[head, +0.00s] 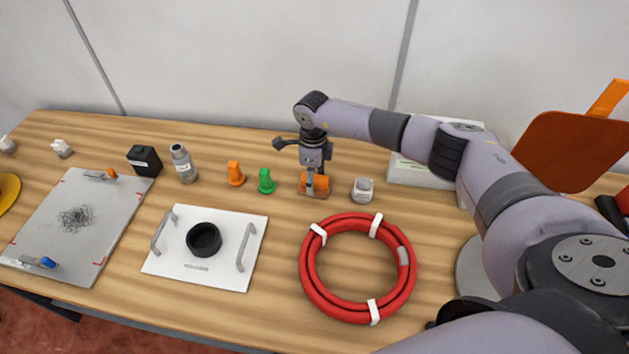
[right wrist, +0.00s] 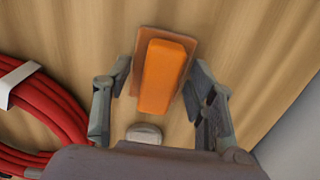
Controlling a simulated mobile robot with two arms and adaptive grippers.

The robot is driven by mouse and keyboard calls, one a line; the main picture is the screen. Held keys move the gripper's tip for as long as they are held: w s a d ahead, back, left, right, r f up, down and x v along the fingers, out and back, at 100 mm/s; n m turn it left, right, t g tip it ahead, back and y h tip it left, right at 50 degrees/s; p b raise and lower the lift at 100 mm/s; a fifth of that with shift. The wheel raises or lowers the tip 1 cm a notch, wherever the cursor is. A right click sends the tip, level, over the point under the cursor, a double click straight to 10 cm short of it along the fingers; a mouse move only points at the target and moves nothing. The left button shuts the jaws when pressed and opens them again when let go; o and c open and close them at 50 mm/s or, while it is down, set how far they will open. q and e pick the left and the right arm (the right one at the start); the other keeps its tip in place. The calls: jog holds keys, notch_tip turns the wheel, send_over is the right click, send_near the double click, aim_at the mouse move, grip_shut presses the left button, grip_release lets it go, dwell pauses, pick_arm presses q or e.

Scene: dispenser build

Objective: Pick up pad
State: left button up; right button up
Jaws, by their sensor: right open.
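The pad (head: 318,186) is an orange block on a thin brown base, lying on the wooden table near the middle. In the right wrist view the orange pad (right wrist: 163,78) lies between my spread fingers. My right gripper (head: 315,170) points down over the pad and hides part of it in the head view. In the right wrist view my right gripper (right wrist: 160,70) is open, with one finger on each side of the pad. I cannot tell whether a finger touches it. My left gripper is out of view.
A red hose coil (head: 309,262) lies in front of the pad. A green piece (head: 265,181) and an orange piece (head: 235,173) stand left; a small white-grey item (head: 362,190) stands right. A white plate (head: 213,277) with handles lies front left. A grey board (head: 122,212) lies farther left.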

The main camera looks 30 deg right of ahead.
jog(key=shift+c, duration=0.4)
grip_shut()
dwell(0.4)
jog(key=shift+r, duration=0.5)
notch_tip(320, 180, up, 19)
jog(key=b, duration=0.3)
jog(key=shift+b, duration=0.35)
